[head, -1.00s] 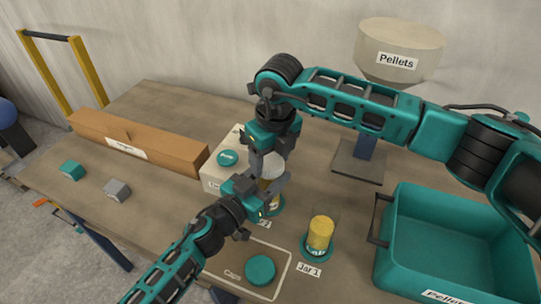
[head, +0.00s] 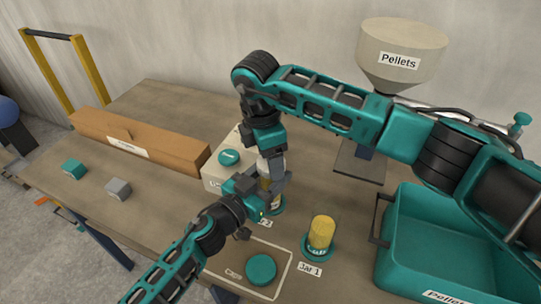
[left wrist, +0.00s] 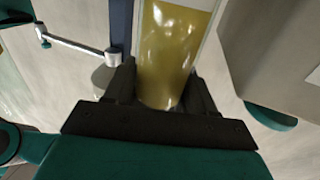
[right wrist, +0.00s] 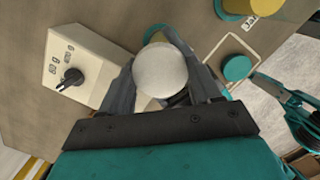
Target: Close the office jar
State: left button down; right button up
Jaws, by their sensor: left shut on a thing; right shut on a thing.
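My right gripper (head: 268,152) comes from above and is shut on a white round lid (right wrist: 160,70), seen from above in the right wrist view. The lid is right over the jar top. The fingers hide its lower edge, so I cannot tell whether it is fully seated.
A second yellow-filled jar (head: 320,232) stands at the "Jar 1" label. A teal cap (head: 261,269) lies on the marked mat. A cream box (head: 212,175) is behind the held jar. A teal pellet bin (head: 400,240) stands right, a pellet hopper (head: 385,65) behind, a long brown carton (head: 140,145) left.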

jog(key=o, duration=1.1)
jog(key=shift+r, duration=0.1)
jog(key=r, duration=0.4)
jog(key=a+r, duration=0.1)
jog(key=r, duration=0.6)
jog(key=shift+s+a+r, duration=0.2)
jog(key=shift+s+r, duration=0.05)
jog(key=shift+r, duration=0.15)
pick_arm(q)
jog(key=shift+c, duration=1.4)
grip_release()
jog(key=v, duration=1.3)
pick_arm(e)
jog(key=shift+r, duration=0.2)
jog(key=shift+s, duration=0.1)
